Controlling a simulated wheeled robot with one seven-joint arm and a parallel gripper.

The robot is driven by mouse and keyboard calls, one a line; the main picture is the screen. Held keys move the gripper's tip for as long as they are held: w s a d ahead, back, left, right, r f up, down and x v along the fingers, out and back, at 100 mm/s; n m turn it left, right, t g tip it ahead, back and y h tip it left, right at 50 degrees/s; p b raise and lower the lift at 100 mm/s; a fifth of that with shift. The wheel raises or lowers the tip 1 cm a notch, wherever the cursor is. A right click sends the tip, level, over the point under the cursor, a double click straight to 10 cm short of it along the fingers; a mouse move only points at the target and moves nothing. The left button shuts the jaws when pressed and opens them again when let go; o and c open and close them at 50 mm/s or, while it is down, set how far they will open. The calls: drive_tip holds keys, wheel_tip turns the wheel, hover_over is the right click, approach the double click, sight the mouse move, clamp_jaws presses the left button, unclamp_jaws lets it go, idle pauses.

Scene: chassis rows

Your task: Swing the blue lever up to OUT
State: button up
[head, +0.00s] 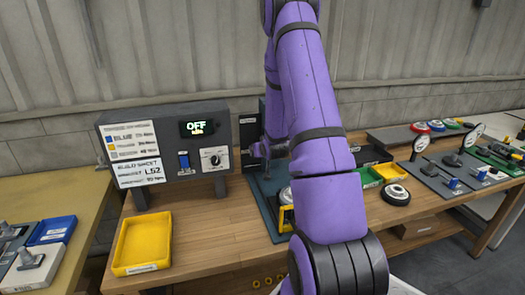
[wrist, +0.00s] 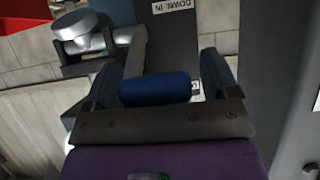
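The blue lever shows in the wrist view as a short blue cylindrical handle (wrist: 156,89) in front of a dark plate with an upside-down white label reading "DOWN: IN". My gripper (wrist: 172,60) is around this handle, one finger on each side. The fingers are apart, and a narrow gap shows between the handle and the right finger. In the head view my gripper (head: 262,150) is low at the fixture on the dark teal base (head: 262,200). The handle is hidden there, and no OUT label is readable.
A grey control box (head: 165,145) with a display reading "OFF" stands left of my gripper. A yellow tray (head: 143,243) lies in front of it. Green and yellow bins (head: 390,172), a round dark part (head: 396,195) and other fixtures stand to the right. A metal cylinder (wrist: 82,30) is close to the left finger.

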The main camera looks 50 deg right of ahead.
drive_tip(key=v, duration=1.1)
drive_tip(key=shift+f, duration=0.1)
